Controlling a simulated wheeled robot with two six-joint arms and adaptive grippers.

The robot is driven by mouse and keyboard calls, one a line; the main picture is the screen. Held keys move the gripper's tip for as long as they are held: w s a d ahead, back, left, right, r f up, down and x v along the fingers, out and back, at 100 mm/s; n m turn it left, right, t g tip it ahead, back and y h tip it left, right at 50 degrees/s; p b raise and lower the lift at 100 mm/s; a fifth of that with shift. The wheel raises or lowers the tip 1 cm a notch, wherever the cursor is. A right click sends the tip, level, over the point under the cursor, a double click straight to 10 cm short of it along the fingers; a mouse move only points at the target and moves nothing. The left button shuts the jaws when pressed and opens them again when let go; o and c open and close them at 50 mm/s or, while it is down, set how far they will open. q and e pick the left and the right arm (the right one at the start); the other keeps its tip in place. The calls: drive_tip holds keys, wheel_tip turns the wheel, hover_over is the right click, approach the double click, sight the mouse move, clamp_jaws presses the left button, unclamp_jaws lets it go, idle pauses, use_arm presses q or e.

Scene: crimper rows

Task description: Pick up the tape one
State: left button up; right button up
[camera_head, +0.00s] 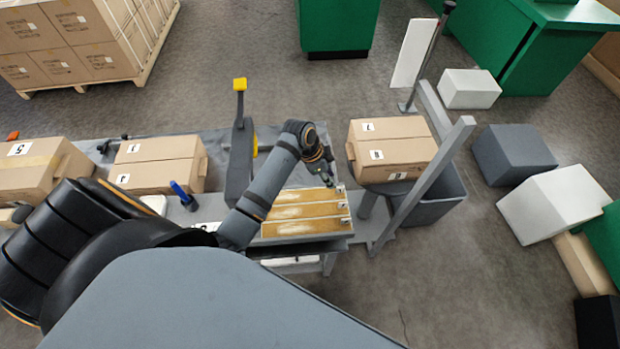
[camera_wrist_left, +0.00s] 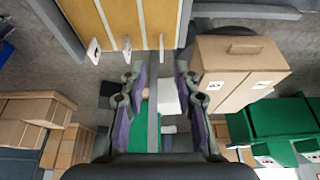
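I cannot make out a thing that is plainly the tape one. A tan panel (camera_head: 300,228) with three long strips and white tags at its right end lies on the bench; it also shows at the top of the left wrist view (camera_wrist_left: 113,20). My left gripper (camera_head: 329,180) is above the panel's far right end, beside a carton (camera_head: 392,152). In the left wrist view my left gripper (camera_wrist_left: 160,82) has its two fingers apart with nothing held between them. The carton is right of the fingers there (camera_wrist_left: 238,75). My right gripper is out of view.
A blue-handled item (camera_head: 183,195) and a yellow-topped grey upright (camera_head: 240,130) stand nearby. A slanted grey post (camera_head: 435,175) rises right. Loose blocks lie on the floor.

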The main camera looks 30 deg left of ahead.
sight(334, 193)
use_arm(q)
drive_tip(key=shift+w+d+f, duration=0.25)
drive_tip(key=shift+w+f, duration=0.4)
drive_tip(key=shift+f, duration=0.15)
drive_tip(key=shift+d+f+p, duration=0.15)
drive_tip(key=shift+f+p, duration=0.25)
drive_tip(key=shift+f, duration=0.25)
drive_tip(key=x, duration=0.2)
drive_tip(key=shift+s+f, duration=0.25)
drive_tip(key=shift+f, duration=0.15)
drive_tip(key=shift+w+d+f, duration=0.2)
drive_tip(key=shift+d+f, duration=0.05)
drive_tip(key=shift+f, duration=0.3)
drive_tip(key=c, duration=0.5)
clamp_jaws()
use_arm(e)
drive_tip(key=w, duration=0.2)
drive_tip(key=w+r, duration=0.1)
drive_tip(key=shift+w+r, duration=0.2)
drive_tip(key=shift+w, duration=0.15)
